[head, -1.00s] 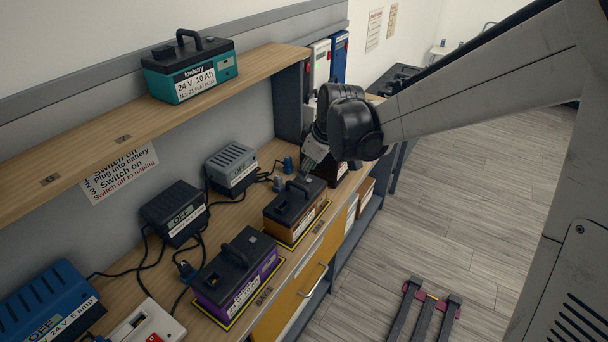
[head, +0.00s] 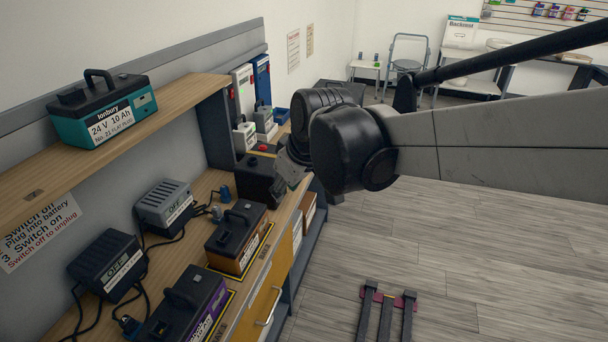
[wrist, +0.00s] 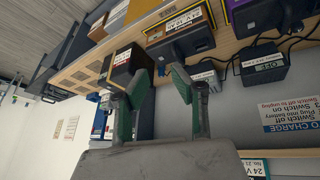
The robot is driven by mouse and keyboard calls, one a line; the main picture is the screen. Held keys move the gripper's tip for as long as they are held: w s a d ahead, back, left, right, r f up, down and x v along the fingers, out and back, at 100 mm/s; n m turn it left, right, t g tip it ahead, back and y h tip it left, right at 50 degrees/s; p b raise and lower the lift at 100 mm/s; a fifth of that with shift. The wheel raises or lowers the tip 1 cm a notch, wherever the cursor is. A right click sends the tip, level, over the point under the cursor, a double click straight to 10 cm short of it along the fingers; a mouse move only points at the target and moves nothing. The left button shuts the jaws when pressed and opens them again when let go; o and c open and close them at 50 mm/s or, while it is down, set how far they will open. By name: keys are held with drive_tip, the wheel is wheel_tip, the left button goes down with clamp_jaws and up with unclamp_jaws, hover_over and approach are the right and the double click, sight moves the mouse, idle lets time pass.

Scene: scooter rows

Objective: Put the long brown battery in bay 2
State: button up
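A brown battery with a black top and handle (head: 237,238) sits in a yellow-outlined bay on the bench; it also shows in the wrist view (wrist: 184,38).
A purple battery (head: 188,310) sits in the nearer bay. Grey (head: 164,203) and black (head: 107,264) chargers with cables line the bench's back. A teal battery (head: 103,108) stands on the shelf above. Upright white and blue units (head: 262,80) stand beyond.

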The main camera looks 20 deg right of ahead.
drive_tip(key=s+d+m+t+h, duration=0.1)
drive_tip(key=s+d+m, duration=0.2)
drive_tip(key=s, duration=0.4)
drive_tip(key=s+d+m, duration=0.3)
drive_tip(key=s+d, duration=0.2)
drive_tip(key=s, duration=0.3)
drive_tip(key=shift+s+f+m+t+h, duration=0.15)
drive_tip(key=shift+s+m+t+h, duration=0.15)
drive_tip(key=shift+t+h, duration=0.1)
drive_tip(key=shift+f, duration=0.2)
